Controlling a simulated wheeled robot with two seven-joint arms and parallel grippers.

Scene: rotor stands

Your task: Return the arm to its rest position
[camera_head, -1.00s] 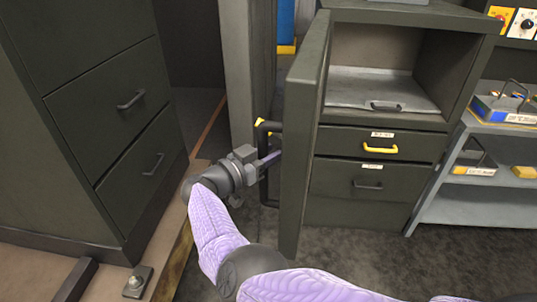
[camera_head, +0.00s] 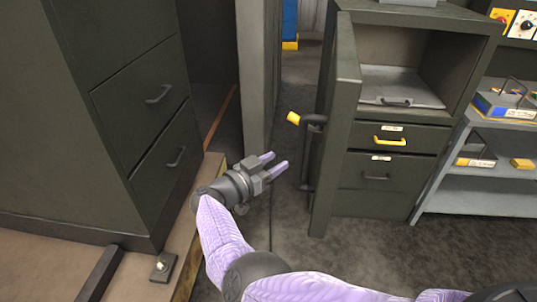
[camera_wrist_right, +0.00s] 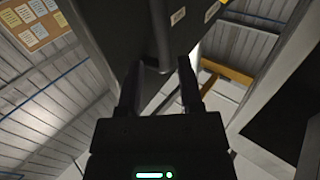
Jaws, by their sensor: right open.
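My right arm comes in from the bottom of the head view, and my right gripper (camera_head: 275,165) is open and empty. It is left of the open cabinet door (camera_head: 337,130), apart from the door's dark handle with a yellow end (camera_head: 302,119). In the right wrist view, the two dark fingers (camera_wrist_right: 158,85) are spread with nothing held between them. A dark upright panel (camera_wrist_right: 150,40) shows beyond them. My left gripper is in neither view.
The open cabinet (camera_head: 395,190) has a shelf and drawers, one with a yellow handle (camera_head: 389,141). A dark drawer cabinet (camera_head: 95,130) stands left, and a grey post (camera_head: 254,80) rises behind the gripper. A shelf rack (camera_head: 480,200) stands right. Grey floor is clear below the door.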

